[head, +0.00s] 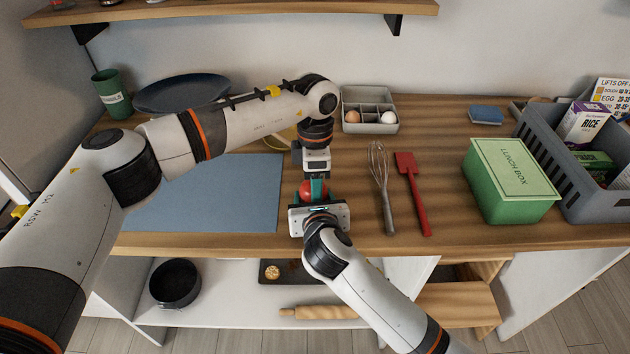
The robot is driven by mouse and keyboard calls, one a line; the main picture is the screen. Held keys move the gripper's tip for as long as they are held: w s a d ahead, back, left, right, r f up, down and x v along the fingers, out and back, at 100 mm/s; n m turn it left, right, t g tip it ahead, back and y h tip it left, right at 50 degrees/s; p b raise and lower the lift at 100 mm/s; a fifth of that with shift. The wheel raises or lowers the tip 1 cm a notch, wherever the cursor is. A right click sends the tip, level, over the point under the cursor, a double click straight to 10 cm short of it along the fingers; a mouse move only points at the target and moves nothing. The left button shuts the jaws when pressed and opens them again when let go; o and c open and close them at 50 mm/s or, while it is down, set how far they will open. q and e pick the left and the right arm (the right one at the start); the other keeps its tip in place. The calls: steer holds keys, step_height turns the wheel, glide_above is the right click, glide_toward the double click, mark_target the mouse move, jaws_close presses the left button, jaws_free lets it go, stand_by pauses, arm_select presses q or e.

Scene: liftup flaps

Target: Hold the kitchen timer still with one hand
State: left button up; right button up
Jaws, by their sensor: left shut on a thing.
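The kitchen timer (313,189) shows as a small red, rounded thing near the front edge of the wooden counter, left of the whisk. My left gripper (314,181) reaches down to it from behind and is shut on it. My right gripper (316,203) comes up from the front, close against the timer's near side. Its own body and the wrist hide its fingertips, so its opening does not show. The two grippers cover much of the timer, including its lower part.
A blue-grey mat (210,200) lies left of the grippers. A whisk (381,185) and a red spatula (412,190) lie just right. Farther right stand a green lunch box (508,180) and a grey crate (556,168). An egg tray (370,101) stands behind.

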arm_select(q)
steer(key=m, duration=0.7)
steer(key=shift+s+y, duration=0.15)
steer(key=shift+y, duration=0.15)
stand_by(0.4)
steer(key=o, duration=0.7)
steer(key=shift+r, duration=0.15)
step_height(320, 180, up, 12)
steer(key=w, duration=0.1)
steer(key=shift+d, duration=0.4)
